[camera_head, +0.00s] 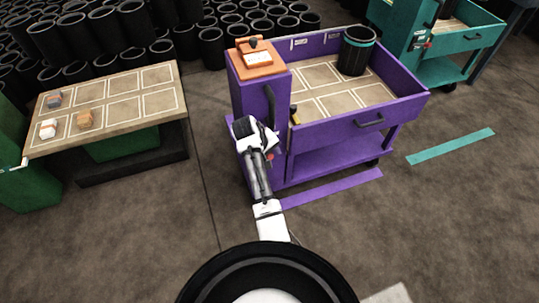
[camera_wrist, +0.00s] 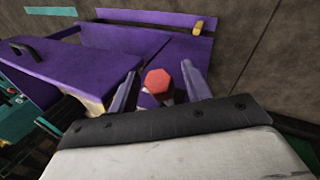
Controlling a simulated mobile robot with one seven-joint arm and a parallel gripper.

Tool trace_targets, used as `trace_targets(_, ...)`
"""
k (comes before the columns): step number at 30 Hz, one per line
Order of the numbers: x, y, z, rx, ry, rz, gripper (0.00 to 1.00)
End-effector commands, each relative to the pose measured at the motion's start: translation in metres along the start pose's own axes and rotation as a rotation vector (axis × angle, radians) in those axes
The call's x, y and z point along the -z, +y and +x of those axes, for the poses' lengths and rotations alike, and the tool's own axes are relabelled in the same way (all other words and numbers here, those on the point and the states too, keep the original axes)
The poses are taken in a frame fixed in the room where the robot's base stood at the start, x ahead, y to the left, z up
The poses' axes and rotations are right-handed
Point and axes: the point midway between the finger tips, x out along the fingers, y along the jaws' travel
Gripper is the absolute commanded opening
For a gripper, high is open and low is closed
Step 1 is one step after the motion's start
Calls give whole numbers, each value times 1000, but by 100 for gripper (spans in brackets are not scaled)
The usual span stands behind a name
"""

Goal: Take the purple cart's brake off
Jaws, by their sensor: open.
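The purple cart (camera_head: 330,132) stands in the middle right of the head view, with a tall post at its left end. My gripper (camera_head: 266,148) is at the front of that post. In the wrist view a red, many-sided knob (camera_wrist: 158,80) shows between the open fingers of my gripper (camera_wrist: 158,88), with a gap on each side. The knob also shows as a small red spot in the head view (camera_head: 270,156). A yellow-tipped piece (camera_head: 295,116) is on the post's right side. I cannot tell which part is the brake or how it is set.
A black bin (camera_head: 356,50) stands in the cart's tray, and an orange panel (camera_head: 258,58) tops the post. A teal cart (camera_head: 425,40) is behind right. The floor in front is clear around a purple strip (camera_head: 335,188).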

Motion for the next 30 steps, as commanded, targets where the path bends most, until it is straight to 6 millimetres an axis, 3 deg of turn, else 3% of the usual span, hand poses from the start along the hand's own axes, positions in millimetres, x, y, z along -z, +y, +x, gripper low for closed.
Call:
trace_targets(7,0,0,1,0,0,0,49)
trace_targets(18,0,0,1,1,0,0,1)
trace_targets(30,-2,-4,5,-5,29,12,0)
